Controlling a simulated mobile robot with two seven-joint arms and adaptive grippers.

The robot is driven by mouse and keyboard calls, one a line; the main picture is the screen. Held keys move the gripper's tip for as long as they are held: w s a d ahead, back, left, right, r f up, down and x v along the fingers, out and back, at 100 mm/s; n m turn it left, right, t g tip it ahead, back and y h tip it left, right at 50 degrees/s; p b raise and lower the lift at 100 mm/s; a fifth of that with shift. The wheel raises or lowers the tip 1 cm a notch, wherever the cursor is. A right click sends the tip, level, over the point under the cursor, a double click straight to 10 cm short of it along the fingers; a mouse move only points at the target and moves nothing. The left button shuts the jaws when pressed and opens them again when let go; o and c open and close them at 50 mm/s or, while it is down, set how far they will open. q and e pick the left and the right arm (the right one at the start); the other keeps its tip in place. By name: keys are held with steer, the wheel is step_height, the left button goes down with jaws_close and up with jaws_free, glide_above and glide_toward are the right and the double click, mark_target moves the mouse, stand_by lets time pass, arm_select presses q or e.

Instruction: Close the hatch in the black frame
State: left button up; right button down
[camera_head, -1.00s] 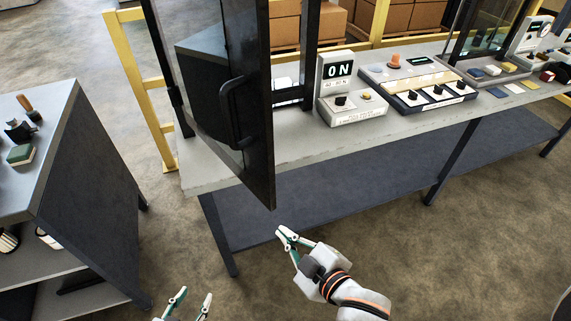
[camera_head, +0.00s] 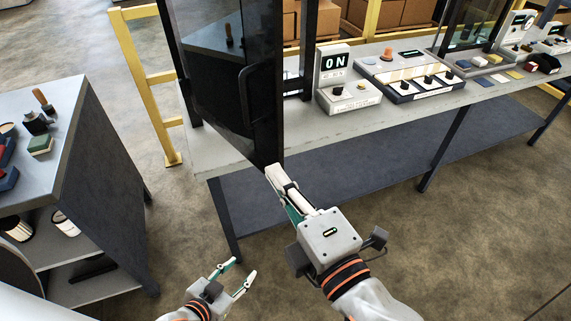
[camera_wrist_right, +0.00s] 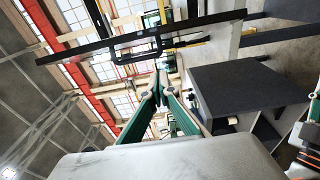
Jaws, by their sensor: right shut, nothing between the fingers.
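The hatch (camera_head: 215,85) is a dark glass panel with a black border, standing swung open from the black frame (camera_head: 308,50) on the bench. Its black handle (camera_head: 246,95) faces me; handle and panel also show in the right wrist view (camera_wrist_right: 185,28), seen nearly edge-on. My right gripper (camera_head: 272,172) is shut and empty at the hatch's lower corner in the head view; I cannot tell whether it touches. In the wrist view its fingertips (camera_wrist_right: 160,78) are together below the handle. My left gripper (camera_head: 241,274) is open and empty, low over the floor.
The grey bench (camera_head: 230,152) carries an ON display box (camera_head: 335,75) and a switch panel (camera_head: 410,80) right of the hatch. A dark trolley (camera_head: 105,150) with tools stands left. A yellow rail (camera_head: 145,80) is behind. Floor between trolley and bench is clear.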

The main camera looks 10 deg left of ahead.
mark_target(263, 121)
steer(key=w+a, duration=0.1)
steer(key=w, duration=0.2)
steer(key=w+a, duration=0.1)
steer(key=w, duration=0.2)
steer(key=w+a, duration=0.1)
steer(key=w, duration=0.2)
steer(key=shift+w+a, duration=0.1)
steer(key=shift+a, duration=0.2)
steer(key=shift+w+d, duration=0.2)
steer(key=shift+w, duration=0.15)
steer(key=shift+w+d, duration=0.1)
